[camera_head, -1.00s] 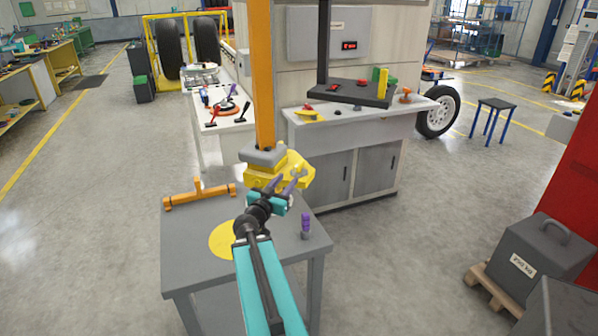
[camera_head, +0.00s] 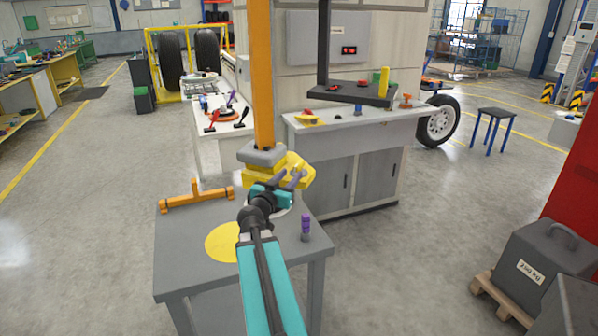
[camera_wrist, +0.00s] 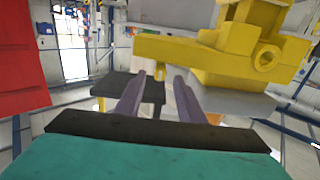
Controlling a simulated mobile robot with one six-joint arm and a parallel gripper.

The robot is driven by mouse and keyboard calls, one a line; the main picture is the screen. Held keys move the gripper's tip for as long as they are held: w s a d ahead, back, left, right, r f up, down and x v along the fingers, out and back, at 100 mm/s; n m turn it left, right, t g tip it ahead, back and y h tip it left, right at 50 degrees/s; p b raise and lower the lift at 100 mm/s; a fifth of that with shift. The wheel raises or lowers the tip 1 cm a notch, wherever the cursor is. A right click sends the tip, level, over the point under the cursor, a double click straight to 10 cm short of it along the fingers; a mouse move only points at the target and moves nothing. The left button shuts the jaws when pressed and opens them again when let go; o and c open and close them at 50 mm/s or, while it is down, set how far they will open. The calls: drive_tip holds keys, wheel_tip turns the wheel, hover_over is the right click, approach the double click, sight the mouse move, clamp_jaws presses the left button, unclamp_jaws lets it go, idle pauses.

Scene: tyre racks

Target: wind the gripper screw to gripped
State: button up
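A yellow clamp-like head (camera_head: 262,178) hangs at the foot of an orange column (camera_head: 263,80), above a grey table (camera_head: 180,262). In the wrist view, the yellow head (camera_wrist: 235,45) fills the upper right, with a round-holed boss and an arm reaching left. My gripper (camera_head: 292,178) is close in front of its right side. In the wrist view, my gripper's two purple-grey fingers (camera_wrist: 157,85) are apart, with nothing clearly held between them. The yellow arm's small end lug lies just beyond the fingertips; contact cannot be told. I cannot make out the screw clearly.
On the grey table are an orange T-shaped piece (camera_head: 196,198), a yellow disc (camera_head: 223,242) and a purple-topped peg (camera_head: 305,228). A cabinet (camera_head: 340,180) stands behind. Grey weights (camera_head: 545,260) sit on a pallet at right. Open floor lies left.

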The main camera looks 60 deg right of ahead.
sight(299, 166)
drive_tip(key=shift+w+d+r+p, duration=0.1)
drive_tip(key=shift+d+p, duration=0.3)
drive_tip(key=shift+d, duration=0.1)
drive_tip(key=shift+w+d+p, duration=0.15)
drive_tip(key=shift+d+p, duration=0.2)
drive_tip(key=shift+d, duration=0.85)
drive_tip(key=shift+w+d+p, duration=0.2)
drive_tip(key=shift+d+p, duration=0.2)
drive_tip(key=shift+d, duration=0.8)
drive_tip(key=shift+w+d+p, duration=0.15)
drive_tip(key=shift+d+p, duration=0.2)
drive_tip(key=shift+d, duration=0.85)
clamp_jaws()
